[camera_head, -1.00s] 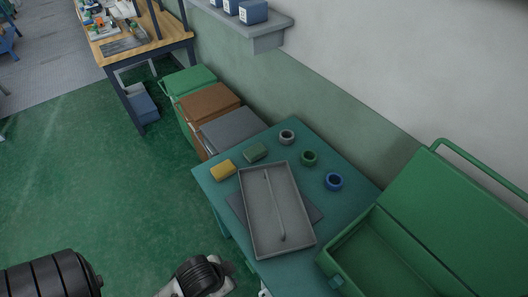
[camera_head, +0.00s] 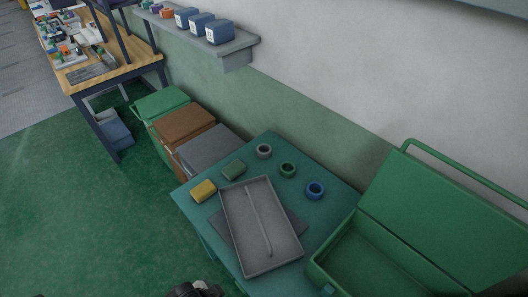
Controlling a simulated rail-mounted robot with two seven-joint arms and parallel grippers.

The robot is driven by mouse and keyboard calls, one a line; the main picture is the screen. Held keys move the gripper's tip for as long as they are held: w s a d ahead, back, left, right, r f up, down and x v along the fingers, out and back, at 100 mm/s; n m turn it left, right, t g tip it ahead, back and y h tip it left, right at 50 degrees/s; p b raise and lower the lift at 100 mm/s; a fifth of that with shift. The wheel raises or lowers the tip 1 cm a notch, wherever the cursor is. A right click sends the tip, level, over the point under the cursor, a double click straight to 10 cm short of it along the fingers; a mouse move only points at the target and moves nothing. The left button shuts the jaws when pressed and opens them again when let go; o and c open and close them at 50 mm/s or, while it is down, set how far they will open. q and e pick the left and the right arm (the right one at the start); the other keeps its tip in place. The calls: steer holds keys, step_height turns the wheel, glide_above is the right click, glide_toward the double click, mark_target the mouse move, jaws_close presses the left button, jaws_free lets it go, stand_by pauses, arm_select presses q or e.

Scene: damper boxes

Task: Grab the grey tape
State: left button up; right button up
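The grey tape (camera_head: 264,151) is a small ring lying flat near the far corner of the green table (camera_head: 337,197). A green tape (camera_head: 288,169) and a blue tape (camera_head: 315,190) lie to its right in a slanting row. A small dark part at the bottom edge looks like a piece of my own arm. Neither gripper's fingers can be seen, and nothing touches the grey tape.
A grey tray (camera_head: 235,222) with a thin rod in it fills the table's middle. A yellow block (camera_head: 203,190) and a green block (camera_head: 234,170) lie beside it. An open green toolbox (camera_head: 435,215) stands at right. Green, brown and grey bins stand behind. A shelf (camera_head: 235,50) juts from the wall.

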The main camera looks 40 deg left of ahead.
arm_select(q)
steer(key=shift+o, duration=0.4)
steer(key=o, duration=1.1)
